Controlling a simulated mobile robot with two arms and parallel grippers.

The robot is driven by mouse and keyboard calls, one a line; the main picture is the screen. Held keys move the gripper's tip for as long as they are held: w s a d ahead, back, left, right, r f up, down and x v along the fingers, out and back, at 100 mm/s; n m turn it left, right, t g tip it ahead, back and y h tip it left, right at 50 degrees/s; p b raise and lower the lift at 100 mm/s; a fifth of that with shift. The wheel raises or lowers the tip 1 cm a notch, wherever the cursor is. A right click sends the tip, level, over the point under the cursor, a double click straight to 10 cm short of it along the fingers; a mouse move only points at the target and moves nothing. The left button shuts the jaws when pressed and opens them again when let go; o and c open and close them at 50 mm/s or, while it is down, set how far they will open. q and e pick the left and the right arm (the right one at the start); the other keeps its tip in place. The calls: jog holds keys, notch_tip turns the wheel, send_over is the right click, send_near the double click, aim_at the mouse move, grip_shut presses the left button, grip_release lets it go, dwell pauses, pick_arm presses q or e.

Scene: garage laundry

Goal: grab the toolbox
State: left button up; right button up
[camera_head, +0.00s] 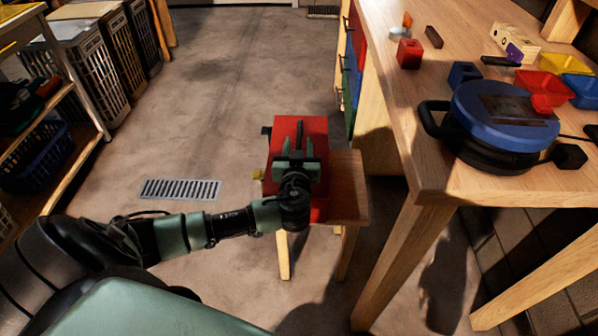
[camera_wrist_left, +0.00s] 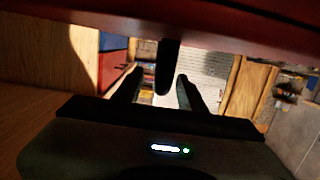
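The red toolbox (camera_head: 313,128) sits on a small wooden stool (camera_head: 349,185) in the middle of the head view. Its dark handle (camera_head: 299,131) shows just beyond my gripper. My left gripper (camera_head: 296,147) is over the toolbox and hides part of its top. In the left wrist view, the two fingers of my left gripper (camera_wrist_left: 160,88) are apart, with the dark handle (camera_wrist_left: 167,66) between them and gaps visible on both sides. The toolbox's red body (camera_wrist_left: 210,25) fills the top of that view. My right gripper is not in view.
A wooden workbench (camera_head: 395,110) stands close on the right, with a blue round appliance (camera_head: 503,115), red and yellow bins and small blocks. A grey floor drain (camera_head: 180,189) lies to the left. Shelves and baskets (camera_head: 78,60) line the left. The floor behind the stool is clear.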

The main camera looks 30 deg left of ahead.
pick_arm(q)
jog(key=shift+x, duration=1.1)
grip_shut()
dwell(0.5)
jog(key=shift+w+r, duration=0.1)
jog(key=shift+r, duration=0.05)
